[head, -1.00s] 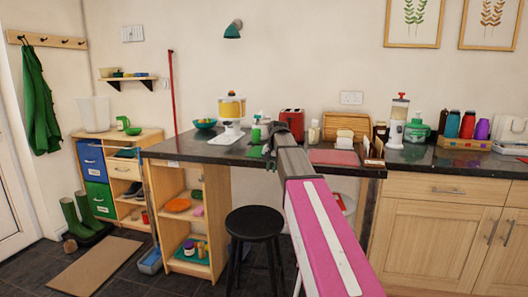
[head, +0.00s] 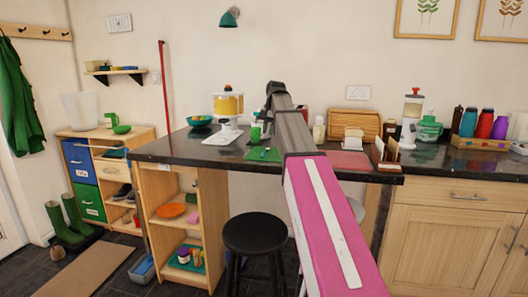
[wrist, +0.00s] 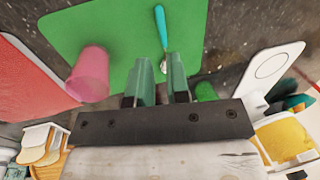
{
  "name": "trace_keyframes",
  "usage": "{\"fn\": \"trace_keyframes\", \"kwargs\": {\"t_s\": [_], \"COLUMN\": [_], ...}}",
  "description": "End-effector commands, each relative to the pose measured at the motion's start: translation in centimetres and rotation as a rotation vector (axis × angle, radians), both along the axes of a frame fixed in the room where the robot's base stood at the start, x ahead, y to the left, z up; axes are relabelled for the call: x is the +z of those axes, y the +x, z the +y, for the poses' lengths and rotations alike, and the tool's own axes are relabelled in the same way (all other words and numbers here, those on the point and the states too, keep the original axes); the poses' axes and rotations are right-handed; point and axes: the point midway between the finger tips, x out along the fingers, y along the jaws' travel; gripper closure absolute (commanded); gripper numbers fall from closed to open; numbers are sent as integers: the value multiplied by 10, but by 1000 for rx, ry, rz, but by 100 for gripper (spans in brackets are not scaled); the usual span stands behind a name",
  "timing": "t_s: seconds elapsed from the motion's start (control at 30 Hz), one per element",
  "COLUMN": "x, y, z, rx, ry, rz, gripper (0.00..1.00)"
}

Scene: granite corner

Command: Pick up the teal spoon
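The teal spoon (wrist: 161,27) lies on a green mat (wrist: 110,30) in the wrist view, its teal handle toward the top and its metal end toward my gripper. My gripper (wrist: 160,62) is open, with a gap between its two fingers and nothing seen held. The spoon's lower end shows in line with this gap, partly behind the right finger. The green mat also shows on the dark counter in the head view (head: 258,155), where the spoon is too small to make out surely and my gripper is hidden behind the arm.
A pink cup (wrist: 88,74) stands on the mat left of my gripper. A red mat (wrist: 30,85) lies at left. A black stool (head: 254,235) stands before the counter (head: 190,152).

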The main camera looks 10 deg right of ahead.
Motion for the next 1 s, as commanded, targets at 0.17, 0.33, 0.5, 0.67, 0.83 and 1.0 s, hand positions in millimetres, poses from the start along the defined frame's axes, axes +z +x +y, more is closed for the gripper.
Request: {"fn": "trace_keyframes", "kwargs": {"t_s": [0.17, 0.33, 0.5, 0.67, 0.83, 1.0], "x": [-15, -40, -55, -66, -88, -105], "y": [0, 2, 4, 6, 10, 11], "z": [3, 7, 10, 11, 14, 17], "rx": [0, 0, 0, 0, 0, 0], "ry": [1, 0, 0, 0, 0, 0], "rz": [2, 1, 0, 0, 1, 1], "gripper": [84, 84, 84, 84, 84, 84]}}
